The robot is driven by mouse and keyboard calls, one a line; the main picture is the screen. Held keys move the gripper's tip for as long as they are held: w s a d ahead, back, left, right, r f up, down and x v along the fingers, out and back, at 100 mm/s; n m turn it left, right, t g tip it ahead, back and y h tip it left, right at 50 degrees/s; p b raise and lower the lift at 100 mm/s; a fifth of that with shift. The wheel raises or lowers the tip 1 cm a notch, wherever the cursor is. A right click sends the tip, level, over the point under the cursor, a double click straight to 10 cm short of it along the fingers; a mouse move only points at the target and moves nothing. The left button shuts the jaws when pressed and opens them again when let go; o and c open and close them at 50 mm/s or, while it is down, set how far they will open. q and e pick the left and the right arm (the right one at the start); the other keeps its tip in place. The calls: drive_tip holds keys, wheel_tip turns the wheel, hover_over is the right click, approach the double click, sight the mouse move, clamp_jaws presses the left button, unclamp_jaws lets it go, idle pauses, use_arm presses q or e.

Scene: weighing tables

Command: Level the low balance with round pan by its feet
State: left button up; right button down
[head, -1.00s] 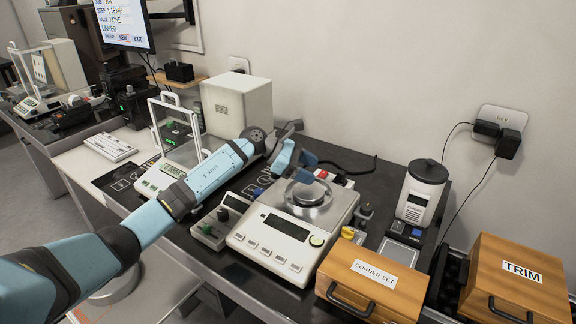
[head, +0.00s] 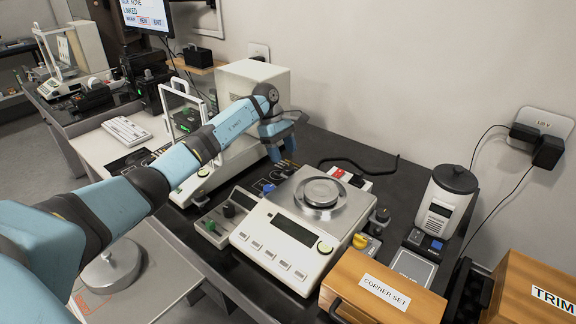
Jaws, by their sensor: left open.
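The low balance (head: 262,234) with its round metal pan (head: 322,192) stands on the dark table, in the middle of the head view. My right gripper is not in view.
A box with green and black knobs (head: 212,227) sits left of the balance. A glass-shielded balance (head: 190,181) is behind left.

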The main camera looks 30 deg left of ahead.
sight(288, 167)
use_arm(q)
drive_tip(key=x, duration=0.5)
drive_tip(key=c, duration=0.9)
drive_tip(key=shift+a, duration=0.1)
